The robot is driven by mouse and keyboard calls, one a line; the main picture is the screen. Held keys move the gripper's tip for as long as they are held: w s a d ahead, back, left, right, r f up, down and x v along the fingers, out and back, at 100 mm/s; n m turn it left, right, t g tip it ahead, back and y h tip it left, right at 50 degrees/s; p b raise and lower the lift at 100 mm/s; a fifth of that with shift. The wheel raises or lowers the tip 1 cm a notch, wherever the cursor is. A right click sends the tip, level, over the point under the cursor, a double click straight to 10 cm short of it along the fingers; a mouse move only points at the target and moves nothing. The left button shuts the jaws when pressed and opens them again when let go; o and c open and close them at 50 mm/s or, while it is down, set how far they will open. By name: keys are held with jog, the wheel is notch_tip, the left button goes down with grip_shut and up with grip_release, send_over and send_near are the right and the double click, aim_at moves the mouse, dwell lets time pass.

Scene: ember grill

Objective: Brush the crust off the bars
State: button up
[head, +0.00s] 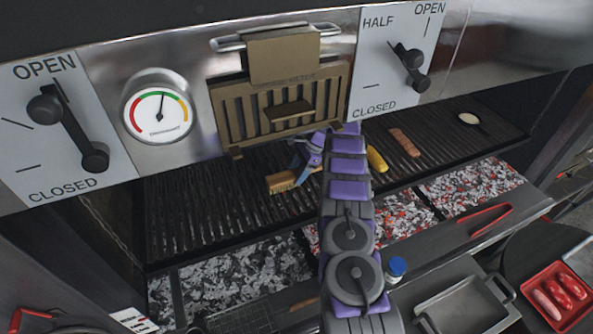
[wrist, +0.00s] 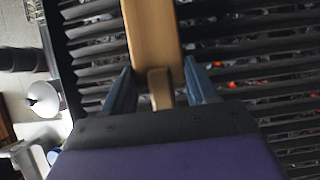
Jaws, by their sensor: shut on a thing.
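A wooden-backed brush (head: 284,181) with pale bristles is at the grill bars (head: 205,210), left of my arm in the head view. My gripper (head: 306,171) is shut on the brush's handle; the wrist view shows the handle (wrist: 159,88) between the two blue fingers (wrist: 155,92) and the wooden block (wrist: 152,35) beyond. The bristles appear to be at the bar surface, but I cannot tell whether they touch. The bars look dark; crust is too small to make out. My arm hides part of the grate's middle.
Glowing coals (head: 405,215) lie below. A blue-capped bottle (head: 396,268), a grey tray (head: 465,303) and a red tray (head: 556,292) are in front.

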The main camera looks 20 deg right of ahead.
aim_at(268, 181)
jog(key=shift+s+a, duration=0.1)
jog(key=shift+a, duration=0.9)
jog(key=shift+a+r+p, duration=0.1)
jog(key=shift+a+p, duration=0.35)
jog(key=shift+a, duration=2.35)
jog(key=shift+a+p, duration=0.3)
jog(key=shift+a, duration=1.4)
jog(key=shift+f, duration=0.2)
